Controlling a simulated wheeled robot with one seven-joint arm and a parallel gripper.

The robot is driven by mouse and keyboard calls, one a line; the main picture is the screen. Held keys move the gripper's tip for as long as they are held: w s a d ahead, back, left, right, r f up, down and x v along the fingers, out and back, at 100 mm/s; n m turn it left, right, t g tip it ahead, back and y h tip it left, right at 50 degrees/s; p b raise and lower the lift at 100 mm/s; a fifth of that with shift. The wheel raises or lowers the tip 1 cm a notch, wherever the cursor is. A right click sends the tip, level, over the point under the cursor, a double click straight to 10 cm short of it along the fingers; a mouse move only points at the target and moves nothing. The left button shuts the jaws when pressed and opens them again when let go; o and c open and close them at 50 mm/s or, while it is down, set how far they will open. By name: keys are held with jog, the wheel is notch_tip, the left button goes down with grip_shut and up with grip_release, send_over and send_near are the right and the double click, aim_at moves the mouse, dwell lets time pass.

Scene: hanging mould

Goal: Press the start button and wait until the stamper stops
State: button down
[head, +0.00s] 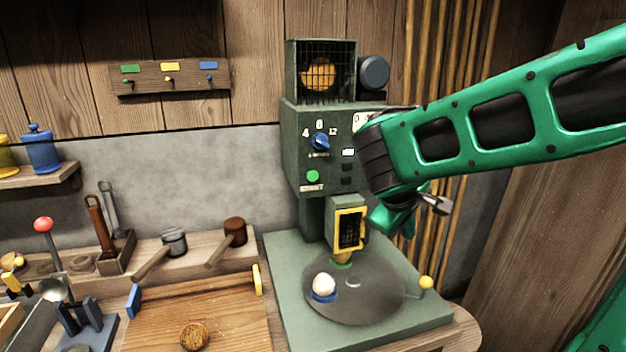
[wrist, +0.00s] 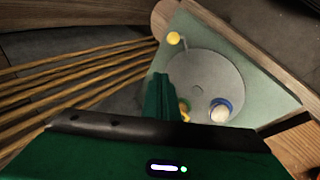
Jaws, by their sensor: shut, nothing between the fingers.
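The green stamper machine (head: 290,130) stands at the back of the bench. Its round green start button (head: 313,176) is on the front panel above a START label, uncovered. A blue dial (head: 320,142) marked 4, 8 and 12 is above it. The yellow-framed stamper head (head: 349,230) is over the grey turntable (head: 375,300), which also shows in the wrist view (wrist: 205,75). A white ball (head: 324,283) sits in a blue holder on the turntable. My gripper (wrist: 160,85) is shut and empty, right of the panel and apart from the button. My arm hides the panel's right part, including most of a display.
A yellow-knobbed handle (head: 425,283) sticks out right of the turntable. Mallets (head: 173,243) and a wooden tray (head: 200,315) lie to the left. A red-knobbed lever (head: 43,225) stands farther left. Pipes (head: 450,60) run up the wall behind my arm.

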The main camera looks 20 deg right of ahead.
jog(key=w+a+r+n+t, duration=0.2)
jog(key=w+a+n, duration=0.2)
jog(key=a, duration=0.3)
jog(key=w+a+r+n+t, duration=0.3)
jog(key=w+a+n, duration=0.1)
jog(key=w+a, duration=0.3)
jog(key=shift+a+r, duration=0.2)
jog(key=shift+a, duration=0.6)
send_near(315, 180)
jog(key=shift+w+d+f, duration=0.6)
jog(key=shift+d+f, duration=0.15)
jog(key=shift+f, duration=0.2)
jog(key=shift+w+d+f, duration=0.6)
jog(key=shift+d+f, duration=0.15)
jog(key=shift+f, duration=0.15)
